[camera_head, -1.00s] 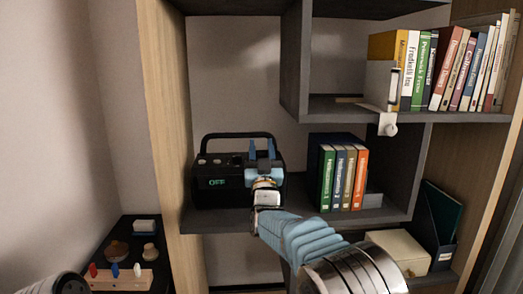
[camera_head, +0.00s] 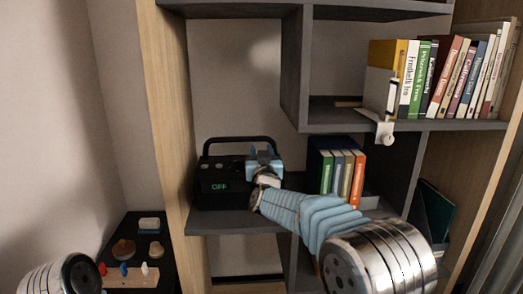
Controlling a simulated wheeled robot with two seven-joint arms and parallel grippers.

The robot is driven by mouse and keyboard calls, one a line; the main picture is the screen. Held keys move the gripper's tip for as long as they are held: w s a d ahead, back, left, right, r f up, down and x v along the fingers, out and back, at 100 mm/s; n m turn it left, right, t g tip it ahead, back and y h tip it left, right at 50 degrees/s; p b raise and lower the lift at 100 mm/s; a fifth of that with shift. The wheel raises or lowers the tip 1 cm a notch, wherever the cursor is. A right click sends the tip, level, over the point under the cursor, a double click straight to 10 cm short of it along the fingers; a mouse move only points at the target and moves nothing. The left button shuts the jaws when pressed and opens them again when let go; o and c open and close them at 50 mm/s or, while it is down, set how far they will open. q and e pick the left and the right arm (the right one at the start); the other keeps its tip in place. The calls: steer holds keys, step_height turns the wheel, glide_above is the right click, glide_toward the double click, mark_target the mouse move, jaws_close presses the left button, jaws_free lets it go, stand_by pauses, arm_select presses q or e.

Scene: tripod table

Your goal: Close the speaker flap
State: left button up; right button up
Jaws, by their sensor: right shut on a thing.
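The speaker (camera_head: 222,190) is a black box with a carry handle. It stands upright on the grey middle shelf and shows a green "OFF" display. My right gripper (camera_head: 266,156) is at the upper right of the speaker, its pale blue fingers shut on a small dark piece that appears to be the speaker flap. The fingers and hand cover most of that corner, so the flap's shape and angle are hard to tell. My right arm comes in from the lower right. Of my left arm, only a silver link shows at the lower left; its gripper is out of view.
Several upright books (camera_head: 341,176) stand right of the speaker, behind my right arm. More books (camera_head: 452,75) fill the upper right shelf, with a white object (camera_head: 386,132) hanging at its edge. A low black table (camera_head: 128,237) with small items is at the lower left.

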steer(key=o, duration=0.8)
steer(key=s+b, duration=0.1)
steer(key=s, duration=0.3)
steer(key=s+f, duration=0.1)
steer(key=s, duration=0.4)
steer(key=s+f+b, duration=0.1)
steer(key=s, duration=0.3)
steer(key=shift+s+f+b, duration=0.15)
steer(key=shift+s+b, duration=0.2)
